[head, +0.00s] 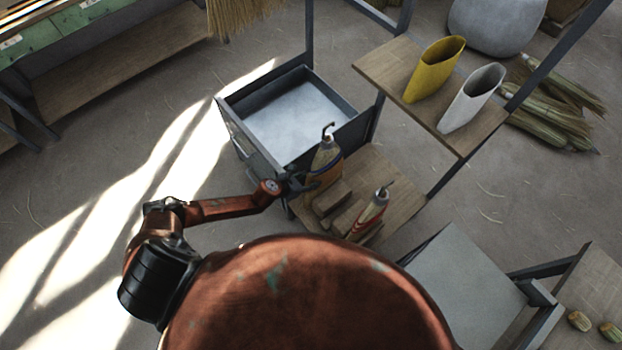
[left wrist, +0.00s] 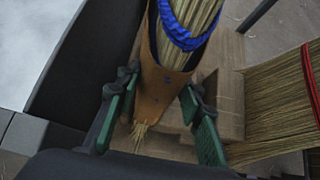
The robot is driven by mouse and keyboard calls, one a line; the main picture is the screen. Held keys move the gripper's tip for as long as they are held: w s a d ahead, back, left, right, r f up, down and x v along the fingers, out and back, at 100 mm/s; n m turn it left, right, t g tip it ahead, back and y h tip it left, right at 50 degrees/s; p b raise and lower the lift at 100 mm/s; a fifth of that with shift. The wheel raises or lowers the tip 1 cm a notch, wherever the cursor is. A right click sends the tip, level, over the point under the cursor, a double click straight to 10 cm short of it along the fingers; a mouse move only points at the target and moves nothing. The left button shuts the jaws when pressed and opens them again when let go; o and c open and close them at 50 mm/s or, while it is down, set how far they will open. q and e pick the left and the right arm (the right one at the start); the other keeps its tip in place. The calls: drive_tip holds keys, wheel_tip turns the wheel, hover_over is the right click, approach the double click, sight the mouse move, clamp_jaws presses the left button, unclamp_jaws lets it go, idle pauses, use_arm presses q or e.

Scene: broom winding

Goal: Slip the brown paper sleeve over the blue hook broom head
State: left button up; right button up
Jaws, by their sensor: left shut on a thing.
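The blue hook broom head (head: 327,152) stands on a low wooden shelf, with its dark hook pointing up. The brown paper sleeve (head: 322,178) is around its lower part. In the left wrist view the sleeve (left wrist: 162,85) surrounds the straw, and the blue binding (left wrist: 186,32) shows at its wide mouth. Straw tips (left wrist: 140,130) stick out of the sleeve's narrow end. My left gripper (head: 302,183) is shut on the sleeve, with green-padded fingers (left wrist: 160,112) on either side of it. My right gripper is not in view.
A grey open bin (head: 300,118) is beside the shelf.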

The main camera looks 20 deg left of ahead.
use_arm(q)
drive_tip(key=o, duration=0.9)
drive_tip(key=shift+o, duration=0.2)
drive_tip(key=v, duration=1.2)
